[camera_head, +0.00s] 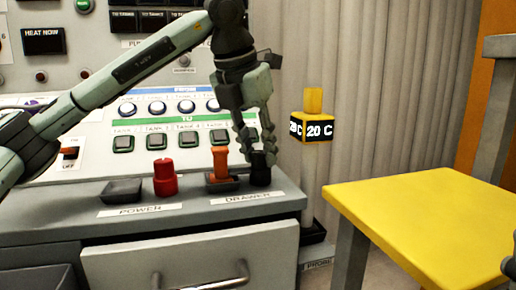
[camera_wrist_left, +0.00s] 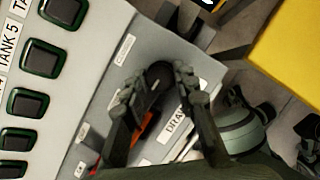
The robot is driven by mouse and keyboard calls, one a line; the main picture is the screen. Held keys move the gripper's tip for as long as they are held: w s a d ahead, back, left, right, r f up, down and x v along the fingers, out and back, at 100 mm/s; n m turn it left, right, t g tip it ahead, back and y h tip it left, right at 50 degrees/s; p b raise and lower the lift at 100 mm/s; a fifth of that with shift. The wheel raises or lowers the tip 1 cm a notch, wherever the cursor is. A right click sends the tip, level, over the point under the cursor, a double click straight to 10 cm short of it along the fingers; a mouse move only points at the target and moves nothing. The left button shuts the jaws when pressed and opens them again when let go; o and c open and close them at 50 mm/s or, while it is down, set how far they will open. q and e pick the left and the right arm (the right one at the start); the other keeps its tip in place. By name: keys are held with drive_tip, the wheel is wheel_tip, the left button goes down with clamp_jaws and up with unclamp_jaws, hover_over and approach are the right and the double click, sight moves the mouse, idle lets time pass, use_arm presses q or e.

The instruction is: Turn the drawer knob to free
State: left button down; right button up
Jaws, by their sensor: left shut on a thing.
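The black drawer knob (camera_head: 260,172) stands on the grey console ledge, above the right end of the DRAWER label (camera_head: 248,199). My left gripper (camera_head: 256,150) points down from above and is shut on the knob, its fingers on either side of the knob's top. In the left wrist view the dark knob (camera_wrist_left: 157,78) shows between the two fingers (camera_wrist_left: 155,95). Its turn position is hard to tell because the fingers cover part of it. The drawer front (camera_head: 190,262) with its metal handle is below the ledge. My right gripper is not seen.
An orange lever (camera_head: 220,160) stands close left of the knob, and a red knob (camera_head: 165,178) is farther left by the POWER label. A panel of buttons (camera_head: 180,122) rises behind.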

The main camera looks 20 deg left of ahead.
use_arm(q)
drive_tip(key=shift+n, duration=0.3)
idle(0.4)
drive_tip(key=c, duration=1.2)
unclamp_jaws()
drive_tip(key=shift+r, duration=0.1)
drive_tip(key=v, duration=1.2)
drive_tip(key=shift+d, duration=0.1)
drive_tip(key=shift+s, duration=0.1)
